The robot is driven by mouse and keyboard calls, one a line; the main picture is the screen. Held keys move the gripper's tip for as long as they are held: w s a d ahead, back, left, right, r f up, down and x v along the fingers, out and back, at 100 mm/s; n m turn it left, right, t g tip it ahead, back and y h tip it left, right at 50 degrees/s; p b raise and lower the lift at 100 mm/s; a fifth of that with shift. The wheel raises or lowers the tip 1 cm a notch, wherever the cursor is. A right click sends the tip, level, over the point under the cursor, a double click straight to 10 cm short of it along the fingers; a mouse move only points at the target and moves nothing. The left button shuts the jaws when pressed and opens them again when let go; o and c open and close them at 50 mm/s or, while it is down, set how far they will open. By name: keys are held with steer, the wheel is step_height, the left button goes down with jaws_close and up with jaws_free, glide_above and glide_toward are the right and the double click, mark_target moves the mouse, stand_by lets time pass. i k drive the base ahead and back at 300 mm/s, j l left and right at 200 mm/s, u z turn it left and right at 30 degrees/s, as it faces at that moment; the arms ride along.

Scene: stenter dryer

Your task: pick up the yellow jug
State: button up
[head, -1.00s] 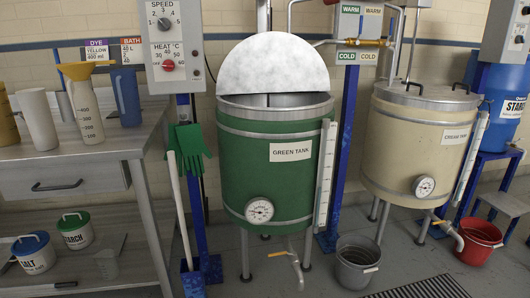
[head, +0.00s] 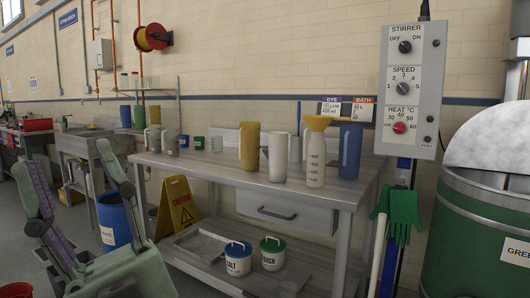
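The yellow jug (head: 249,146) is a tall, mustard-coloured jug standing upright on the grey workbench (head: 220,169). Its handle appears to be on its left side. A white jug (head: 278,157) stands just to its right, with a small gap or slight overlap in view. My gripper cannot be made out.
Small containers and a grey jug (head: 170,141) stand left on the bench. Salt (head: 238,259) and starch (head: 272,254) tubs sit on the lower shelf. A yellow wet-floor sign (head: 177,207) stands by the bench's left end. The control box (head: 408,88) and green tank (head: 478,235) are right.

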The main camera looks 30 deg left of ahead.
mark_target(250, 131)
steer(key=i+j+z, duration=0.2)
steer(key=j, duration=0.45)
steer(key=i+j+z, duration=0.25)
steer(key=j, duration=0.45)
steer(key=j+z, duration=0.2)
steer(key=j, duration=0.45)
steer(key=i+j+z, duration=0.2)
steer(key=j, duration=0.55)
steer(key=j+z, duration=0.2)
steer(key=j, duration=1)
steer(key=k, duration=0.05)
